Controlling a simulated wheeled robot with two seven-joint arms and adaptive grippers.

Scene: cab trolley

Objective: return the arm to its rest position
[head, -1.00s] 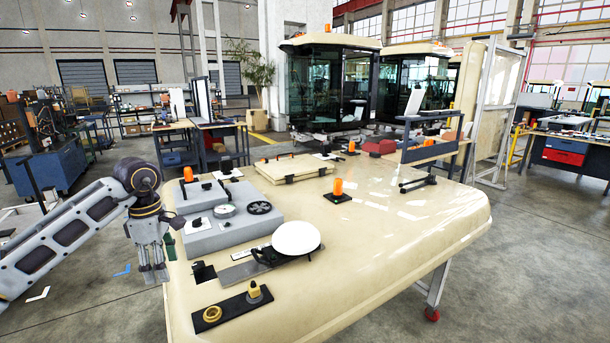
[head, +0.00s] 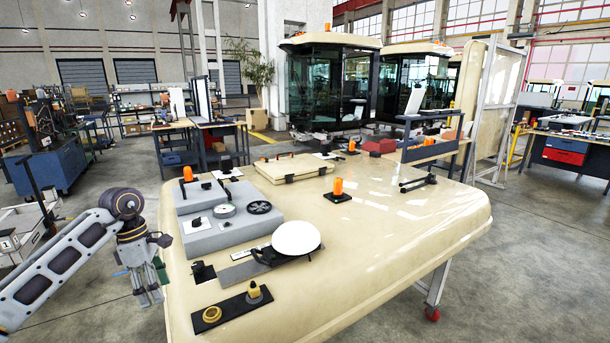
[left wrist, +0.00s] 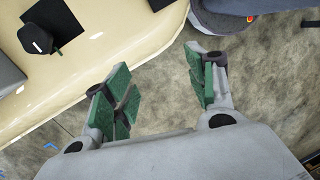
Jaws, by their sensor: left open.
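My left gripper (head: 149,297) hangs at the left side of the cream trolley top (head: 390,240), pointing down and clear of its edge. In the left wrist view the gripper (left wrist: 165,90) shows its green-padded fingers spread apart with only floor between them. Nothing is held. My right gripper is in neither view.
On the trolley top stand a grey block (head: 225,225) with round parts, a white dome (head: 296,238), a black plate (head: 232,307) with yellow fittings and an orange beacon (head: 338,187). A blue cabinet (head: 50,168) stands farther back left. Open floor lies left of the trolley.

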